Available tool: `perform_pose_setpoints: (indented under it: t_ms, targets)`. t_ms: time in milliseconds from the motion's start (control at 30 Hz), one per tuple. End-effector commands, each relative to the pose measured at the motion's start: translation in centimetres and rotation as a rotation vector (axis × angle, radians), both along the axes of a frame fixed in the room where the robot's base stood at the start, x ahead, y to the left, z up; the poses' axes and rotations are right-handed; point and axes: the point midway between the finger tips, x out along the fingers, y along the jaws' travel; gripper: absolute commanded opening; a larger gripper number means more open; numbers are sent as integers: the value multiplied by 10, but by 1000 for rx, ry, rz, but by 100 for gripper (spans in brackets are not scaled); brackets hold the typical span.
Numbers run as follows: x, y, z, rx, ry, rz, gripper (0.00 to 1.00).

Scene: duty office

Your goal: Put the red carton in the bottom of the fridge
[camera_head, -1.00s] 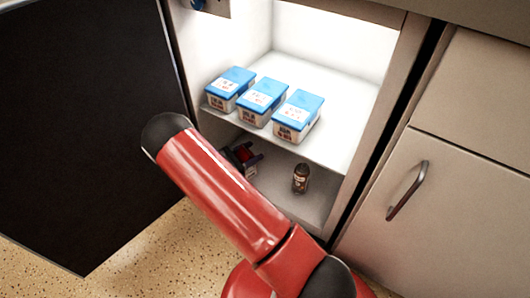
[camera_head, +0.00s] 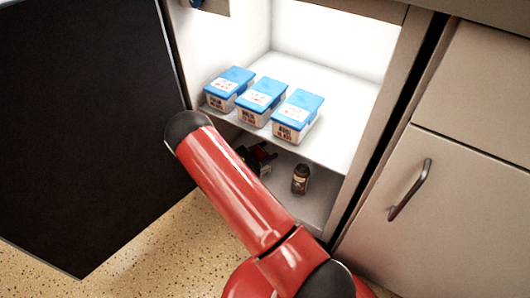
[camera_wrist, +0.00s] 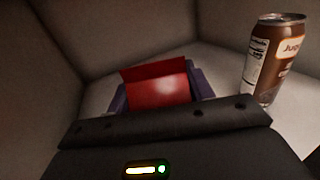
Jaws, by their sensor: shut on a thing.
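The red carton (camera_wrist: 160,88) is between my gripper's purple-grey fingers (camera_wrist: 162,92) in the wrist view, and the gripper is shut on it. In the head view my gripper (camera_head: 261,158) is in the lower compartment of the open fridge (camera_head: 348,103), under the shelf, partly hidden by my red arm. The carton is hardly visible there. I cannot tell whether it touches the fridge floor (camera_head: 312,208).
A brown can (camera_head: 301,179) stands upright on the fridge floor, right of my gripper; it also shows in the wrist view (camera_wrist: 273,60). Several blue-lidded tubs (camera_head: 262,97) sit on the shelf above. The open dark door (camera_head: 85,130) is at left, a cabinet (camera_head: 460,190) at right.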

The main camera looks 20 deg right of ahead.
Motion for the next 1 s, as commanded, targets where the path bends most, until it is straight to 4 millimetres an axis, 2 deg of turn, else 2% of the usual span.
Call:
perform_pose_setpoints:
  t_ms: [67,100,267,633,767,1000]
  targets:
    - [0,0,-3,-2,0,0,20]
    - [0,0,-4,-1,0,0,53]
    - [0,0,-3,0,0,0,74]
    - [0,2,2,1,0,1,74]
    - [-3,22,1,1,0,5,74]
    - [-14,74,1,0,1,5,74]
